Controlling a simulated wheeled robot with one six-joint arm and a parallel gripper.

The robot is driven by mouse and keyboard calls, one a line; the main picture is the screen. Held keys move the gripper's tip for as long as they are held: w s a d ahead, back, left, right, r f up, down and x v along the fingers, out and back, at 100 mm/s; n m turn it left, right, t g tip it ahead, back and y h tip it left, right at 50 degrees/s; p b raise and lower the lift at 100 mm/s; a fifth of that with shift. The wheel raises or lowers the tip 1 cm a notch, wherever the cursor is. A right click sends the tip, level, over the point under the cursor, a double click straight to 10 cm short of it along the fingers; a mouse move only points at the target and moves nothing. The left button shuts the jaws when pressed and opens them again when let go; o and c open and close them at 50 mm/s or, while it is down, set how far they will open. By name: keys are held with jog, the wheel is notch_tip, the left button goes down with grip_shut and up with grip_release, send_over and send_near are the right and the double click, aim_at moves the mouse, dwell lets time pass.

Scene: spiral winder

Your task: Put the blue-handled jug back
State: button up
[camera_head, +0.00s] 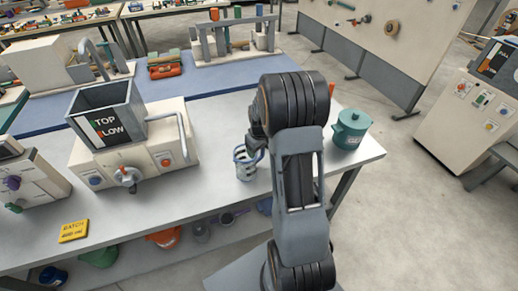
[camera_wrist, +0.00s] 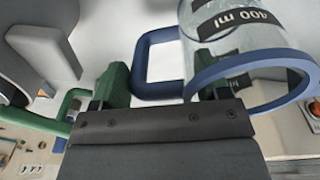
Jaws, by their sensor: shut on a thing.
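The clear jug (camera_head: 245,165) with a blue rim and handle is near the front edge of the grey table, left of my arm. I cannot tell whether its base touches the table. In the wrist view the clear jug wall with a 400 ml mark (camera_wrist: 237,18) and its blue handle (camera_wrist: 142,58) fill the upper middle. My gripper (camera_wrist: 165,88) is shut on the jug at the handle, with a green finger on each side. In the head view my gripper (camera_head: 256,148) is partly hidden by my own arm.
A machine with an open hopper (camera_head: 105,110) and a bent grey pipe stands left of the jug. A teal lidded pot (camera_head: 351,129) stands right of my arm near the table's corner. A yellow sign (camera_head: 73,231) lies front left. The tabletop (camera_head: 190,205) in front is clear.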

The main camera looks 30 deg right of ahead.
jog(key=shift+f, duration=0.1)
jog(key=shift+f, duration=0.15)
jog(key=o, duration=1.4)
notch_tip(320, 180, up, 12)
jog(key=s, duration=0.1)
jog(key=s+a+r+t, duration=0.1)
jog(key=s+a, duration=0.4)
jog(key=s+a+r+m+t, duration=0.1)
jog(key=s+a+r, duration=0.1)
jog(key=s+a, duration=0.3)
jog(key=s+a+r, duration=0.2)
jog(key=s+a, duration=0.4)
jog(key=shift+r+m+t, duration=0.1)
jog(key=shift+m+t, duration=0.3)
